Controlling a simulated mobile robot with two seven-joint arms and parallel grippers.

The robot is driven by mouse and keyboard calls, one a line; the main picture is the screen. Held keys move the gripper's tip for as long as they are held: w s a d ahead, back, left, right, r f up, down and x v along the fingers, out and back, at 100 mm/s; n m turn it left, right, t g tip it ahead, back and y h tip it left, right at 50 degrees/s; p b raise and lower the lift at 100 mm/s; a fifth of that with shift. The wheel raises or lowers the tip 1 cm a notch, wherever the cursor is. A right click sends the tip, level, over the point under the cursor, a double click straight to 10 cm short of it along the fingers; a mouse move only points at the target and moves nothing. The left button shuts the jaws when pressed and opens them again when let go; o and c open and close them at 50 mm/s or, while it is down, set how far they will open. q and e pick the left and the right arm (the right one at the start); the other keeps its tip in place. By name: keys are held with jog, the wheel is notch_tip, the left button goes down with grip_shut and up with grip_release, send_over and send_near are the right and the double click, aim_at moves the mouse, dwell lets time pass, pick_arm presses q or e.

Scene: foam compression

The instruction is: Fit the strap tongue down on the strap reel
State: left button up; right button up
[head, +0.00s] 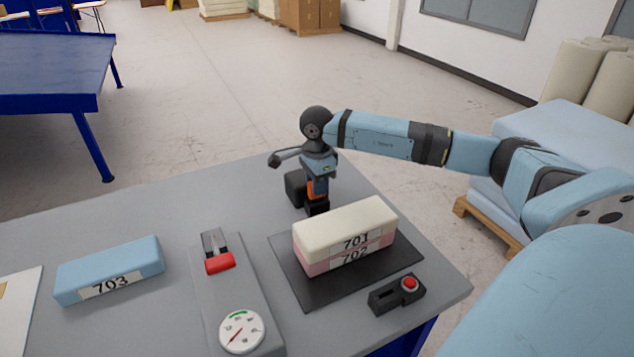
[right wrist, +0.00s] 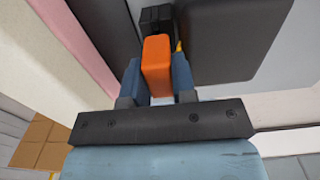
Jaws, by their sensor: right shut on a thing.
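My right gripper (head: 317,188) reaches in from the right and points down behind the foam stack. It is shut on an orange piece, which I take for the strap tongue (head: 311,189); this also shows between the blue fingers in the right wrist view (right wrist: 156,68). A black block, likely the strap reel (head: 294,187), stands on the table just left of the fingers. A black part (right wrist: 157,18) lies beyond the orange tip in the right wrist view. Whether tongue and reel touch I cannot tell. My left gripper is out of view.
Cream block 701 (head: 345,221) lies on pink block 702 (head: 318,264) on a dark mat (head: 300,294). A black unit with a red button (head: 398,294) sits in front. A gauge device (head: 230,295) and blue block 703 (head: 108,270) are left. The table behind them is clear.

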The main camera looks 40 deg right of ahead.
jog(key=shift+f+b, duration=0.45)
jog(key=shift+f, duration=0.25)
jog(key=o, duration=1)
jog(key=shift+s, duration=0.1)
jog(key=shift+r, duration=0.15)
